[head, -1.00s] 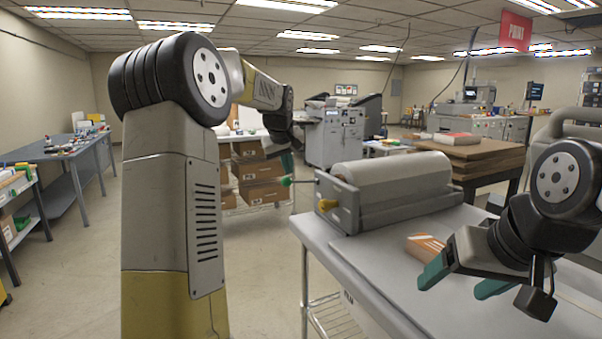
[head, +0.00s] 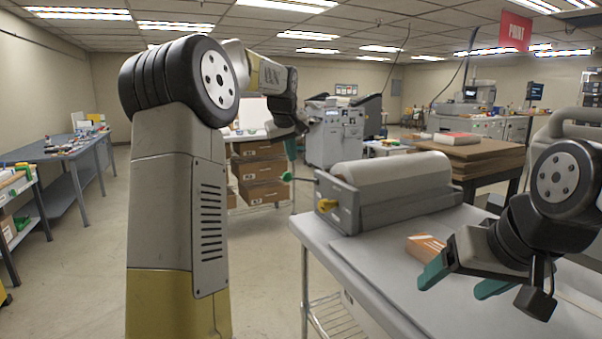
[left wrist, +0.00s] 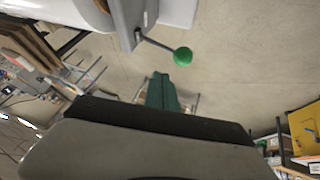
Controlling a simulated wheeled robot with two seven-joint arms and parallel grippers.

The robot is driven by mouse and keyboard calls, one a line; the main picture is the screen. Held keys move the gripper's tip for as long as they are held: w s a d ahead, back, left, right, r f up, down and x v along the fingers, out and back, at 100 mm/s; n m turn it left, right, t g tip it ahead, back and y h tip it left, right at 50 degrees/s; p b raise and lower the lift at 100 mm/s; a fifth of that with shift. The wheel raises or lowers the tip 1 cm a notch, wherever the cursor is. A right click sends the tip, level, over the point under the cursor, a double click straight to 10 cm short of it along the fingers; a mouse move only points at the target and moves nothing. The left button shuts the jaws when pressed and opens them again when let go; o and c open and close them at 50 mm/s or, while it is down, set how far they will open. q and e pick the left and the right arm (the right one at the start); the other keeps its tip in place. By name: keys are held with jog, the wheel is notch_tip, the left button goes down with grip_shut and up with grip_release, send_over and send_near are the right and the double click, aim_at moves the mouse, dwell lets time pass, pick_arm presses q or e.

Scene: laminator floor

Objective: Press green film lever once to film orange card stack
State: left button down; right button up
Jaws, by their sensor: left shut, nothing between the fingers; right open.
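The green film lever (head: 287,176) sticks out to the left from the grey laminator (head: 345,205), with a round green knob at its end. The knob also shows in the left wrist view (left wrist: 182,56). My left gripper (head: 291,149) is shut and empty, just above the knob in the head picture; the left wrist view shows its teal fingers (left wrist: 163,92) together, apart from the knob in that picture. The orange card stack (head: 425,246) lies on the table in front of the laminator. My right gripper (head: 458,283) is open and empty in front of the stack, at the right.
The grey table (head: 362,262) has bare surface in front. Cardboard boxes (head: 262,170) stand on a rack behind the lever. Open floor lies left of the table.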

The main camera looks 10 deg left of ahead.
pick_arm(q)
jog(key=r, duration=0.3)
jog(key=shift+w+d+r, duration=0.25)
jog(key=shift+w+d, duration=0.05)
jog(key=shift+d, duration=0.1)
jog(key=s+d+f+m+h, duration=0.1)
jog(key=s+d+m, duration=0.1)
jog(key=s, duration=0.8)
jog(key=s+d+m, duration=0.1)
jog(key=s+d, duration=0.1)
jog(key=s, duration=0.8)
jog(key=s+d+f+m, duration=0.1)
jog(key=s+f, duration=0.5)
jog(key=s, duration=0.4)
jog(key=s+d+f+m+h, duration=0.1)
jog(key=s+f+m, duration=0.1)
jog(key=s+f, duration=0.4)
jog(key=s, duration=0.4)
jog(key=shift+d+f+m+g+h, duration=0.2)
jog(key=shift+d+m+g+h, duration=0.1)
jog(key=shift+d+g, duration=0.1)
jog(key=shift+s, duration=0.1)
